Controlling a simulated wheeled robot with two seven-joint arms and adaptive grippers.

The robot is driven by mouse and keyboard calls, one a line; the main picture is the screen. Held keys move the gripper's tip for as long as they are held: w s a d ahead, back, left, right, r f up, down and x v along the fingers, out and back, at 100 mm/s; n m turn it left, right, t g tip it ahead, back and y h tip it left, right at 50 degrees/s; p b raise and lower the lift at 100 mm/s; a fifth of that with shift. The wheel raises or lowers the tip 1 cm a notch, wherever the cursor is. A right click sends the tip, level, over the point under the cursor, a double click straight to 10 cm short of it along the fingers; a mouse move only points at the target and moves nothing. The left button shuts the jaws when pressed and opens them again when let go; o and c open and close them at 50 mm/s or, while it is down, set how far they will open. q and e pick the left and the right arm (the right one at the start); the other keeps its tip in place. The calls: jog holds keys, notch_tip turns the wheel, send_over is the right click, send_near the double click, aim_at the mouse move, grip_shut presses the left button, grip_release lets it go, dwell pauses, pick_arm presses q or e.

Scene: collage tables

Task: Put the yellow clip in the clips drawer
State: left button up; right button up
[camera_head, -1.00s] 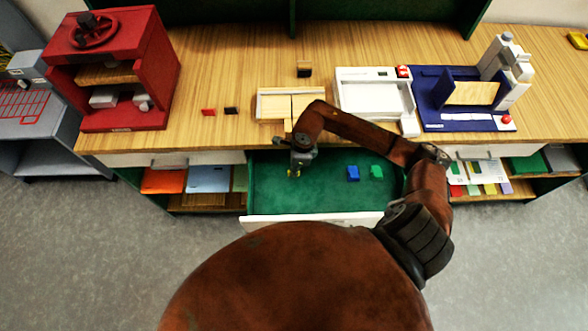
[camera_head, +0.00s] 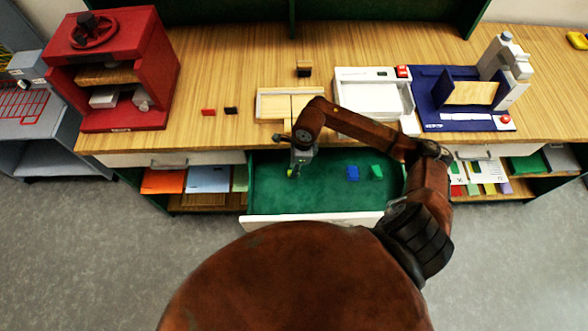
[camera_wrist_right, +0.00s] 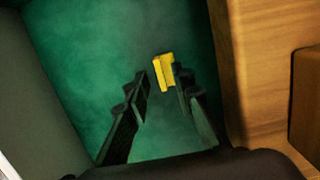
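The yellow clip (camera_wrist_right: 163,72) shows in the right wrist view, against the green floor of the clips drawer (camera_wrist_right: 85,45). It is at the tips of my right gripper (camera_wrist_right: 160,80), close to the right finger, with a gap to the left finger. The fingers are apart. I cannot tell whether the clip touches the floor. In the head view my right gripper (camera_head: 295,170) points down into the left part of the open drawer (camera_head: 325,190), largely hiding the clip. A blue clip (camera_head: 352,173) and a green clip (camera_head: 377,171) lie in the drawer. My left gripper is out of view.
The wooden table (camera_head: 225,65) holds a red press (camera_head: 118,65), a light wood piece (camera_head: 270,103), a white tray (camera_head: 373,97) and a blue device (camera_head: 435,110). Small red (camera_head: 208,111) and dark (camera_head: 231,110) pieces lie left of centre. The drawer's middle is clear.

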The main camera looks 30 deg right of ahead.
notch_tip(320, 180, up, 11)
jog(key=d, duration=0.1)
jog(key=shift+s+d+f, duration=0.2)
jog(key=shift+s, duration=0.2)
jog(key=shift+s, duration=0.15)
